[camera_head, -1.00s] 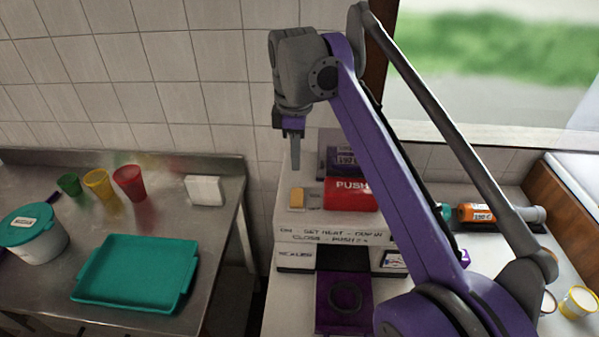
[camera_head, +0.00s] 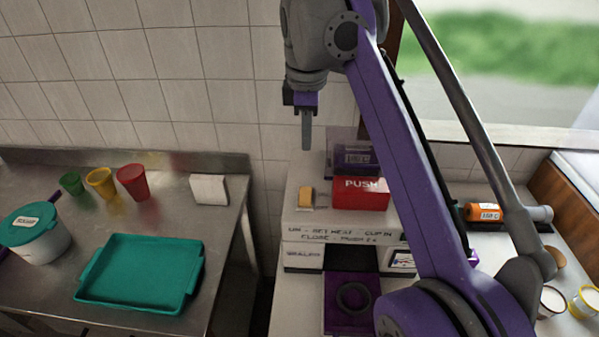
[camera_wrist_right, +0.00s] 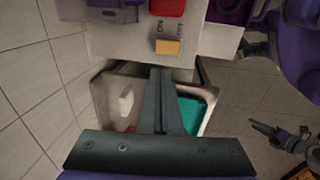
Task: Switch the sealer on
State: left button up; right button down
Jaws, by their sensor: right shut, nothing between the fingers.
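The sealer (camera_head: 333,222) is a pale box on the right-hand counter, with printed steps on its front and a red PUSH block (camera_head: 361,195) on top. Its small yellow switch (camera_head: 305,197) sits left of the block. In the wrist view the switch (camera_wrist_right: 167,47) lies beside ON and OFF lettering; which way it is set I cannot tell. My right gripper (camera_head: 307,136) is shut and empty, pointing down above the switch and apart from it. In the wrist view its fingertips (camera_wrist_right: 160,72) show just below the switch. What looks like my left gripper (camera_wrist_right: 278,135) is at the right there, its jaws unclear.
A steel table (camera_head: 232,215) on the left bears a teal tray (camera_head: 140,305), a lidded tub (camera_head: 35,255), coloured cups (camera_head: 133,182) and a white block (camera_head: 209,190). A gap separates the table and counter.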

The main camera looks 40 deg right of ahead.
aim_at(306, 190)
jog(key=f, duration=0.8)
jog(key=w+d+f+b, duration=0.1)
jog(key=f, duration=0.3)
jog(key=shift+w+d+f, duration=0.1)
jog(key=shift+f, duration=0.1)
pick_arm(q)
jog(key=shift+s+f, duration=0.5)
jog(key=shift+f, duration=0.4)
pick_arm(e)
jog(key=shift+f, duration=0.7)
jog(key=shift+w, duration=0.1)
